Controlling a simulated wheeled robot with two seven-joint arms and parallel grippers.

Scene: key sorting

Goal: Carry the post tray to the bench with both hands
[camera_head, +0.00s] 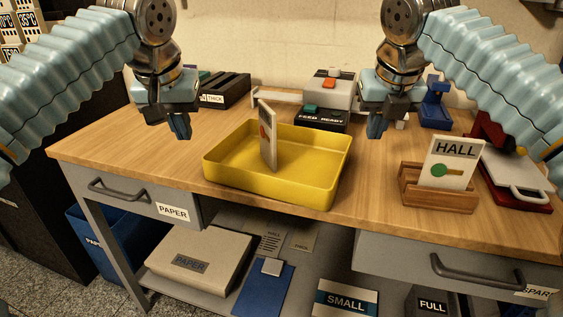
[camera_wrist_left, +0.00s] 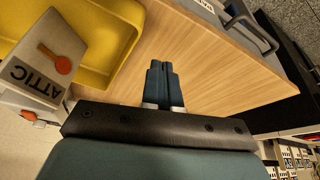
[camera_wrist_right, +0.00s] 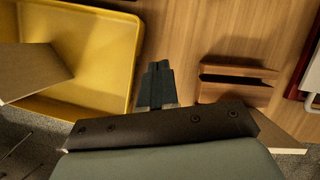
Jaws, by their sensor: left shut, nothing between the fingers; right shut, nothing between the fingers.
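The yellow post tray (camera_head: 305,188) rests on the wooden bench top (camera_head: 120,140) near its front edge. A card stands upright in it (camera_head: 268,135); in the left wrist view this card (camera_wrist_left: 45,60) reads ATTIC and has an orange key shape. My left gripper (camera_head: 181,132) is shut and empty, above the bench to the left of the tray and behind it. My right gripper (camera_head: 376,130) is shut and empty, above the bench to the right of the tray. The tray also shows in the left wrist view (camera_wrist_left: 95,75) and right wrist view (camera_wrist_right: 110,60). Neither gripper touches it.
A wooden holder (camera_head: 437,198) with a HALL card (camera_head: 453,162) stands to the right of the tray. A FEED READY machine (camera_head: 325,108) stands behind it, and a black THICK box (camera_head: 225,92) at the back left. A red-based press (camera_head: 513,178) is at the far right.

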